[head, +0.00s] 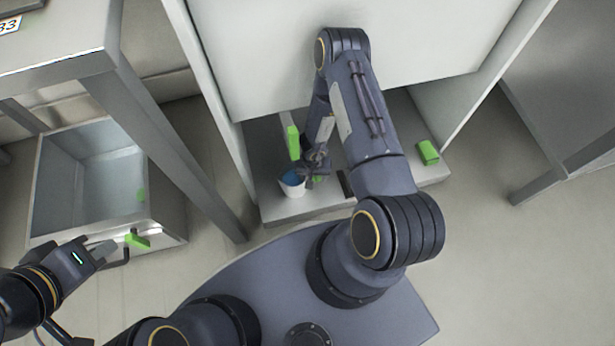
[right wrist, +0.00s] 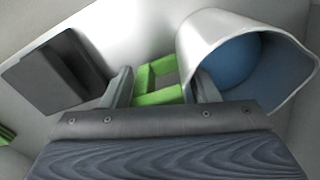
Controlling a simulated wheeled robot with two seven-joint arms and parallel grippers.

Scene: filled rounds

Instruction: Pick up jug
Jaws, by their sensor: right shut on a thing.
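The jug (head: 292,184) is a pale, wide-mouthed vessel with blue inside, low in the white cabinet at the centre of the head view. In the right wrist view the jug (right wrist: 285,85) is at the right with its open mouth towards me. Its green handle (right wrist: 158,73) lies between the fingers. My right gripper (head: 318,172) is shut on this handle, beside the jug. I cannot tell whether the jug touches the shelf. My left gripper (head: 108,251) is far left, away from the jug, near a metal bin; its jaw opening is unclear.
The cabinet's low shelf (head: 285,208) also bears green blocks (head: 293,142) (head: 428,152) and a dark block (right wrist: 55,70) near the jug. The cabinet's side walls stand close. An open metal bin (head: 165,207) with a green piece (head: 138,241) is left, beside a metal table (head: 60,45).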

